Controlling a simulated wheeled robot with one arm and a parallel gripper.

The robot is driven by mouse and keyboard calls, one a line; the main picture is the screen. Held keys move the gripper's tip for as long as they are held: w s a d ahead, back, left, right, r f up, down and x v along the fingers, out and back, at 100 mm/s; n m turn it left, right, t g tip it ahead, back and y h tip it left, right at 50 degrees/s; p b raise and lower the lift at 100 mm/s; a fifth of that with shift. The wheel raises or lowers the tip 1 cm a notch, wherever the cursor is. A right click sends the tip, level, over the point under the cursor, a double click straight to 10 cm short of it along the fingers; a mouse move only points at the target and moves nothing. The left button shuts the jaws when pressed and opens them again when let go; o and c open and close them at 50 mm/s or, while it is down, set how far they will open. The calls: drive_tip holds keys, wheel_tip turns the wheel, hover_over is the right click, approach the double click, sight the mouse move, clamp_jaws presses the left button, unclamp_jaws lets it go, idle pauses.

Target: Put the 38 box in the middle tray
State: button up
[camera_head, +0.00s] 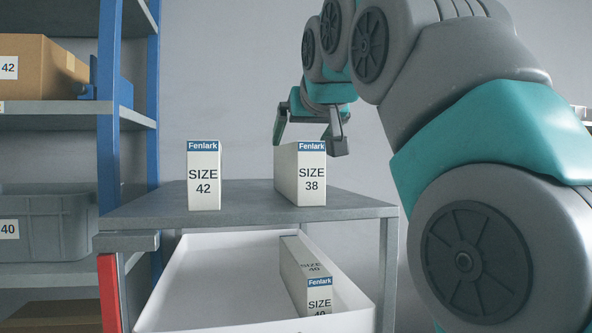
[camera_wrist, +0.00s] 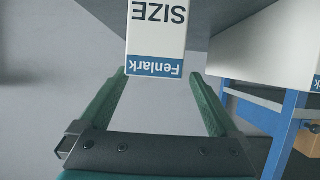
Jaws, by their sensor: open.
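The 38 box (camera_head: 312,180), white with a blue Fenlark band, stands upright on the grey top shelf. In the wrist view a Fenlark box (camera_wrist: 157,35) shows upside down just beyond my fingertips, its number out of frame. My gripper (camera_head: 308,147) is open and empty, at the top of the 38 box with one finger to each side of it. Its two green fingers also show in the wrist view (camera_wrist: 158,74). A white tray (camera_head: 210,275) lies below the shelf with a 40 box (camera_head: 293,262) at its right side. I cannot tell which tray is the middle one.
A 42 box (camera_head: 204,180) stands on the top shelf (camera_head: 245,203) left of the 38 box, with a gap between them. The tray's left part is clear. A blue-posted rack (camera_head: 109,90) at the left holds a carton (camera_head: 40,62) and a grey bin (camera_head: 50,215).

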drive_tip(key=shift+d+f+p+x, duration=0.1)
drive_tip(key=shift+d+p+x, duration=0.1)
drive_tip(key=shift+x, duration=1.1)
drive_tip(key=shift+d+f+p+x, duration=0.15)
drive_tip(key=shift+x, duration=1.15)
clamp_jaws()
